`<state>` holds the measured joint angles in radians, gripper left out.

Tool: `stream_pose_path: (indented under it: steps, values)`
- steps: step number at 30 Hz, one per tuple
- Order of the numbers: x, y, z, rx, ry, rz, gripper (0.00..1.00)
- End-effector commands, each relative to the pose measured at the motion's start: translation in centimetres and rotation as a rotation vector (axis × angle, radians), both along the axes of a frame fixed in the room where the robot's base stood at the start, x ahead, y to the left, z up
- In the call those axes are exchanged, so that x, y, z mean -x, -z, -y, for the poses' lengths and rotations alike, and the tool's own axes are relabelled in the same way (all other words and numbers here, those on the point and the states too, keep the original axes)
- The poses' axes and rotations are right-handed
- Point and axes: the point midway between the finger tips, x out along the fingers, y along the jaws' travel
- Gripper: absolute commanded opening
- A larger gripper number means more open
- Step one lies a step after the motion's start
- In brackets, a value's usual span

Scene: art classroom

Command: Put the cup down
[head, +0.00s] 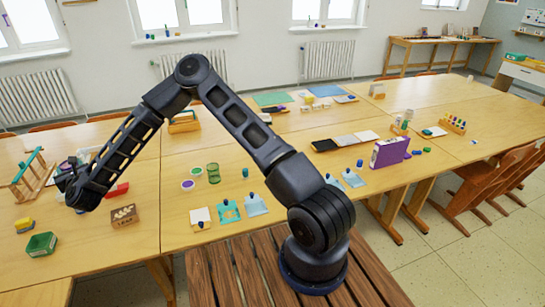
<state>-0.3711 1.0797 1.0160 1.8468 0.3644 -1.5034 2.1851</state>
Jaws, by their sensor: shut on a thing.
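My gripper (72,186) is at the far left in the head view, over the left table (70,267). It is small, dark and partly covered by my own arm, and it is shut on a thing. I take that thing to be the cup, but I cannot make out its shape or colour. Small purplish and pale items (84,155) show just behind the gripper. I cannot tell whether what I hold touches the table.
A wooden rack (30,178) stands left of my gripper. A red block (117,191), a box of small pieces (124,215), a green box (41,244) and a yellow-and-blue block (24,226) lie around it. Bare tabletop lies at the front left.

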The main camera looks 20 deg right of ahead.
Motion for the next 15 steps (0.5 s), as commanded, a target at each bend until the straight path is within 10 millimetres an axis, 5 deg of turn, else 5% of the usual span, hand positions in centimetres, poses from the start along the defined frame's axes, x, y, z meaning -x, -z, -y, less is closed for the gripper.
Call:
stream_pose_path:
  steps: [5,15]
  values:
    - [-3.1,0.1,3.2,0.001,0.029,0.0,0.29]
    - [-10.5,0.2,12.8,0.004,0.103,0.001,0.29]
